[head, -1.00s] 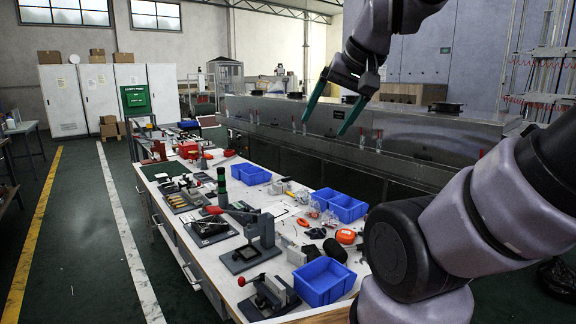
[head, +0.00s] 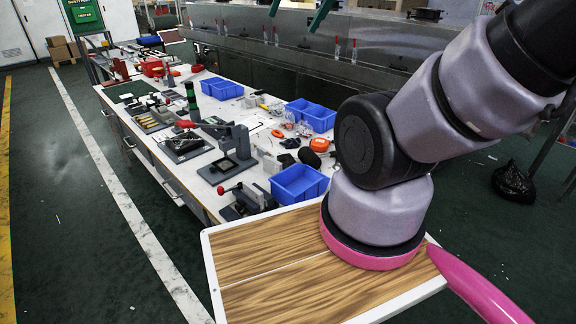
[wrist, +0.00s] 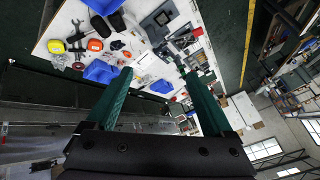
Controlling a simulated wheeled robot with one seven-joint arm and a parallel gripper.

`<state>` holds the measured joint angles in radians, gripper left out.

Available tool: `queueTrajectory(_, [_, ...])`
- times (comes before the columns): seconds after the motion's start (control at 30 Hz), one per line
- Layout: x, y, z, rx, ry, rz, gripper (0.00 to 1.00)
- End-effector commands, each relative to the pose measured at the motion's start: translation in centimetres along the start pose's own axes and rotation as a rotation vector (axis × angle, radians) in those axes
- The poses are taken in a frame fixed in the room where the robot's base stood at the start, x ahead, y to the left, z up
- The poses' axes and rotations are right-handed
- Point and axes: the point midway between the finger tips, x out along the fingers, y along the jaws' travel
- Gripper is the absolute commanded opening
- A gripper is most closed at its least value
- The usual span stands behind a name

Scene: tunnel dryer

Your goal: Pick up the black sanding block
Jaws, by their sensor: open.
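A black rounded block (head: 309,157), which looks like the sanding block, lies on the white workbench behind the near blue bin. It is small, and I cannot be sure of its identity. A dark item also shows near the blue bin in the wrist view (wrist: 118,22); I cannot tell whether it is the same block. My gripper (wrist: 156,76) has two green fingers spread apart with nothing between them. It is high above and away from the bench items.
The white workbench (head: 228,118) is crowded with blue bins (head: 300,184), presses (head: 232,160), an orange tape measure (head: 320,144) and small tools. A long metal dryer (head: 270,55) runs behind it. The floor to the left (head: 60,230) is clear.

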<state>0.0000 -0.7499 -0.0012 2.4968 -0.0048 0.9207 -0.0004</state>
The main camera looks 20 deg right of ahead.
Motion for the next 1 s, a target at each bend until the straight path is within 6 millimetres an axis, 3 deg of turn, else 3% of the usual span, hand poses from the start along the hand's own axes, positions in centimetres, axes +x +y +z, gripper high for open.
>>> queueTrajectory(0.17, [1.4,0.2,-1.0,-0.01,-0.006,0.021,0.88])
queueTrajectory(0.27, [3.9,0.7,-2.7,-0.031,-0.015,0.055,0.88])
queueTrajectory(0.5, [12.7,3.2,-7.1,-0.11,-0.041,0.145,0.88])
queueTrajectory(0.63, [17.9,5.0,-8.4,-0.158,-0.06,0.181,0.88])
queueTrajectory(0.83, [26.3,8.4,-8.9,-0.23,-0.096,0.217,0.88])
queueTrajectory(1.0, [33.4,11.8,-7.6,-0.287,-0.131,0.231,0.88])
